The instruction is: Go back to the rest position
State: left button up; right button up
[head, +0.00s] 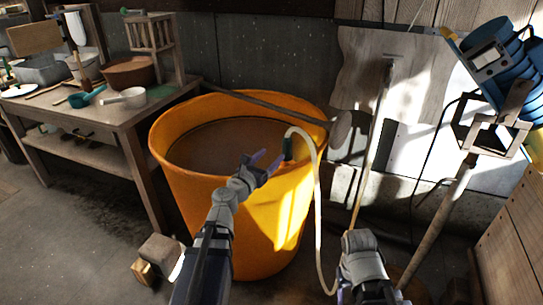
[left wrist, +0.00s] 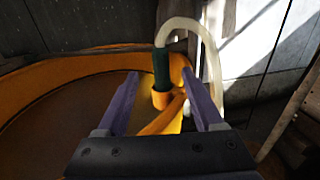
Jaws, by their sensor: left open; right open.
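My left gripper (head: 262,164) is open and empty above the front right rim of a large orange tub (head: 225,225). In the left wrist view its two purple fingers (left wrist: 158,100) stand apart, with the dark green end (left wrist: 161,68) of a pale hose (left wrist: 190,24) beyond them at the tub's rim. The hose (head: 316,200) also shows in the head view, arching over the rim and hanging down outside. My right gripper is at the bottom right of the head view, by my right wrist (head: 362,262); its fingertips are hard to make out. The tub holds something brown and flat.
A wooden bench (head: 125,115) with bowls and a small rack stands at the left. Blocks (head: 160,250) lie on the floor by the tub. Long-handled tools lean at the back right, near blue buckets (head: 495,55). A wooden crate (head: 515,240) stands at the right edge.

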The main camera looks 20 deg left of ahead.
pick_arm(q)
jog(key=s+d+m+g+h+p, duration=0.2)
jog(key=s+d+m+g+p, duration=0.15)
jog(key=d+m, duration=0.3)
jog(key=s+d+m+g+h+p, duration=0.1)
jog(key=s+d+m+g+p, duration=0.15)
jog(key=d+m+p, duration=0.35)
jog(key=s+d+m+g+h+p, duration=0.2)
jog(key=d+m+g+p, duration=0.1)
jog(key=d+m, duration=0.45)
jog(key=s+d+m+g+y+p, duration=0.4)
jog(key=s+m+g+p, duration=0.25)
jog(key=s+m, duration=0.35)
jog(key=s+a+r+m+g+y+p, duration=0.2)
jog(key=s+a+m+y+p, duration=0.3)
jog(key=s+m, duration=0.1)
jog(key=shift+s+r+m+y, duration=0.25)
jog(key=shift+m+y, duration=0.15)
jog(key=shift+m, duration=0.4)
